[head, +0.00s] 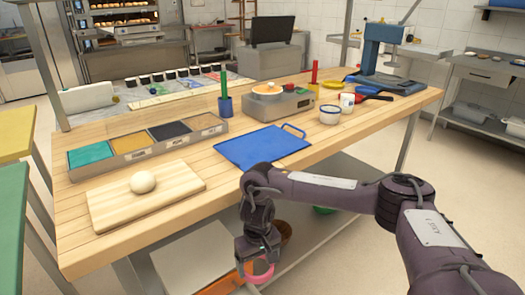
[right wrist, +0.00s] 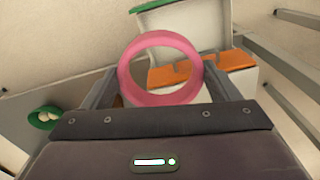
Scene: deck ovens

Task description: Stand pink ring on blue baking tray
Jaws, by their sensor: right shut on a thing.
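The pink ring (head: 268,274) is held in my right gripper (head: 257,258), low in front of the table's near edge and below its top. In the right wrist view the pink ring (right wrist: 162,98) stands between the two dark fingers, with its hole facing the camera. The blue baking tray (head: 255,147) lies flat and empty on the wooden table, its handle at the back right. My right arm crosses in front of the table, and the gripper is apart from the tray. My left gripper is not in view.
A cutting board (head: 120,207) with a dough ball (head: 142,182) lies at the table's front left. Behind it is a long bin with colored compartments (head: 150,146). A shelf lies below the tabletop.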

